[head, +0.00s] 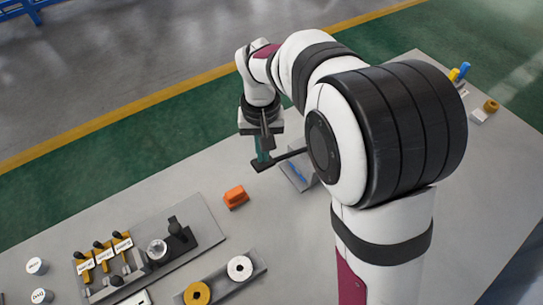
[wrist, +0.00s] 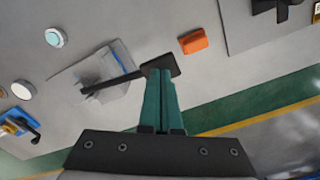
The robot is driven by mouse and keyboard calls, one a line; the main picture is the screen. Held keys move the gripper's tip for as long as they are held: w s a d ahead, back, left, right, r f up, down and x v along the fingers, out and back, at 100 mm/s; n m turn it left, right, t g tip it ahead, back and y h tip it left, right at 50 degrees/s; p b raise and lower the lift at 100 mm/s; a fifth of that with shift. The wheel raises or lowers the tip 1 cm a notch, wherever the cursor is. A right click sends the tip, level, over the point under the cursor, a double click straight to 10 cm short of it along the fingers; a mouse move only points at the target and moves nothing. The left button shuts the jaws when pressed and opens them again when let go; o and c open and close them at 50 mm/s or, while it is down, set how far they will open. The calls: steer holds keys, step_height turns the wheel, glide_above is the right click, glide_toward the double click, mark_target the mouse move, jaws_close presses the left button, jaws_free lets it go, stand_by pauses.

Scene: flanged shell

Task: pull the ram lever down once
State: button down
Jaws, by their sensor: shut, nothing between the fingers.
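The ram lever (head: 288,156) is a black bar with a flat black end pad; it also shows in the wrist view (wrist: 122,79). Its base is a grey plate (wrist: 108,62) on the table, partly hidden behind my arm in the head view. My gripper (head: 264,157) has teal fingers, pressed together and pointing down, with nothing between them. In the wrist view the fingertips (wrist: 160,78) overlap the lever's end pad (wrist: 162,66). Whether they touch it, I cannot tell. The lever's pivot is unclear.
An orange block (head: 235,197) lies on the table in front of the lever. A grey board (head: 187,238) with yellow-based black levers stands at the left front. A holder with a white ring (head: 240,268) and a yellow ring is nearby.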

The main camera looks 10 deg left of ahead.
steer(key=shift+f, duration=0.1)
step_height(320, 180, down, 7)
stand_by(1.8)
steer(key=shift+f, duration=0.1)
stand_by(0.3)
step_height(320, 180, up, 13)
steer(key=shift+r, duration=0.1)
stand_by(0.8)
